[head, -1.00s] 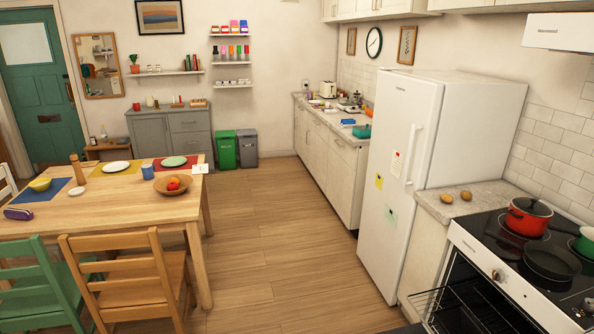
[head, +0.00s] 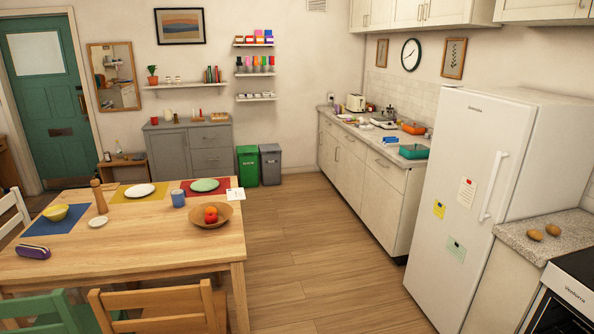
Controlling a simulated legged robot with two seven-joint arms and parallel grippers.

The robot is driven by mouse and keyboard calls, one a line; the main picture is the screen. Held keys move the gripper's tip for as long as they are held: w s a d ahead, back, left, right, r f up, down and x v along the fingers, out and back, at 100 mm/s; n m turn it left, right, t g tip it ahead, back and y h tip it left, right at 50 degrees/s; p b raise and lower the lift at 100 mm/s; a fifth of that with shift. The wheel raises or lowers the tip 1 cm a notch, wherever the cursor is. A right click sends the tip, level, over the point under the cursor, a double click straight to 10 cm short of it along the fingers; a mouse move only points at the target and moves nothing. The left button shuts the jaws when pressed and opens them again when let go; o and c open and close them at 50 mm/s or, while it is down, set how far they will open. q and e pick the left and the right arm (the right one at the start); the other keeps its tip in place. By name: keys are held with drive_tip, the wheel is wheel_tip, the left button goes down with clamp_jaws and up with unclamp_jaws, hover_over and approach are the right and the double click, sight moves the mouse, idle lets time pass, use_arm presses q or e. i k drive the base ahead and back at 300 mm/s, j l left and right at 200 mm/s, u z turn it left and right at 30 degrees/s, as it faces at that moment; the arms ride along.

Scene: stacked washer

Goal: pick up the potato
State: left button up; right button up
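Two brown, rounded items that look like potatoes lie on the short speckled counter (head: 575,231) at the right, between the fridge and the stove. The left potato (head: 535,235) and the right potato (head: 553,230) lie close together. At this size I cannot tell whether they touch. Neither of my grippers shows in the head view, so I cannot see whether they are open or shut.
A white fridge (head: 470,170) stands left of the potatoes, the stove (head: 563,300) to their right. A wooden table (head: 130,240) with plates and a fruit bowl (head: 212,221) fills the left, with chairs in front. The wooden floor (head: 310,250) between is clear.

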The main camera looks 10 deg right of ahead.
sight(535, 235)
drive_tip(key=i+l+z, duration=0.15)
drive_tip(key=i+z, duration=0.15)
drive_tip(key=i, duration=0.3)
drive_tip(key=i+z, duration=0.25)
drive_tip(key=i, duration=0.35)
drive_tip(key=i+z, duration=0.3)
drive_tip(key=i, duration=0.3)
drive_tip(key=i+j+z, duration=0.25)
drive_tip(key=i, duration=0.3)
